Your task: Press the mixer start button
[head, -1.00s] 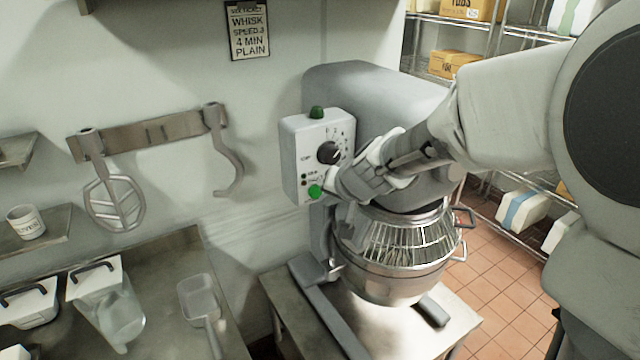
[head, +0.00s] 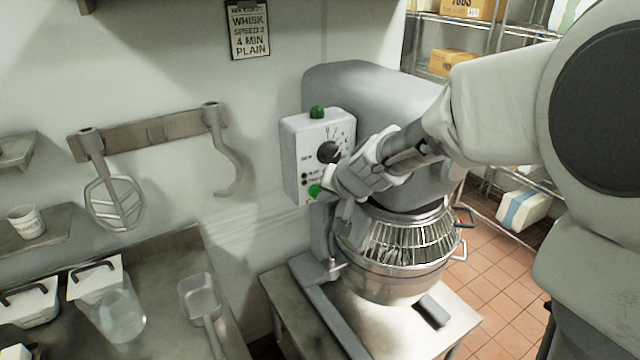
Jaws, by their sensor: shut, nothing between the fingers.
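The grey mixer (head: 385,82) stands on a metal table, with a white control box (head: 292,160) on its left side. The box carries a black dial (head: 328,152), small dark lights and a green start button (head: 314,191) low on its face. A green knob or lamp (head: 317,112) sits on top of the box. My gripper (head: 328,183) is shut and empty, with its tips right at the green button and covering part of it. I cannot tell whether the tips touch or press it. The caged steel bowl (head: 400,255) is below my gripper.
A hanging rail (head: 150,133) with a flat beater (head: 113,203) and a dough hook (head: 230,155) is on the wall at left. A bench with tubs and a scoop (head: 200,300) is at lower left. Wire shelves with boxes (head: 448,63) stand at back right.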

